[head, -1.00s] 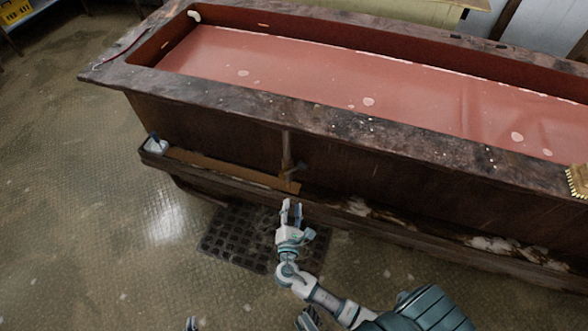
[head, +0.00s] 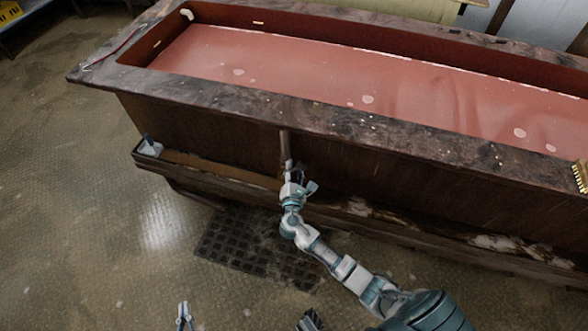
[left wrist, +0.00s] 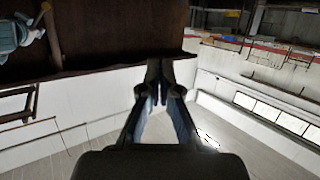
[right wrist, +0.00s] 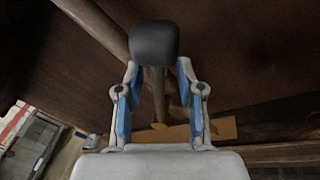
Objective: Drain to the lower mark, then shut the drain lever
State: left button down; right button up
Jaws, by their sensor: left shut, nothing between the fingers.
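The long vat (head: 210,108) holds red liquid (head: 300,75). I cannot single out the lower mark; small pale marks (head: 258,22) show on the inner wall. The drain lever, a rod with a black knob (right wrist: 155,42), stands before the vat's front below a vertical pipe (head: 284,143). My right gripper (head: 289,172) is at the lever, hiding most of it in the head view. In the right wrist view its open fingers (right wrist: 160,90) stand either side of the lever, not visibly closed on it. My left gripper (head: 184,306) is shut and empty, low in front, away from the vat.
A ledge with a brown board (head: 215,165) runs along the vat's front. A small white box with a blue handle (head: 150,146) sits at its left end. A dark floor grate (head: 240,245) lies below. A yellow brush-like piece (head: 580,177) is at the right rim.

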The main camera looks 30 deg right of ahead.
grip_shut()
pick_arm(q)
jog(key=shift+w, duration=0.1)
jog(key=shift+f, duration=0.1)
pick_arm(e)
jog(key=shift+f, duration=0.1)
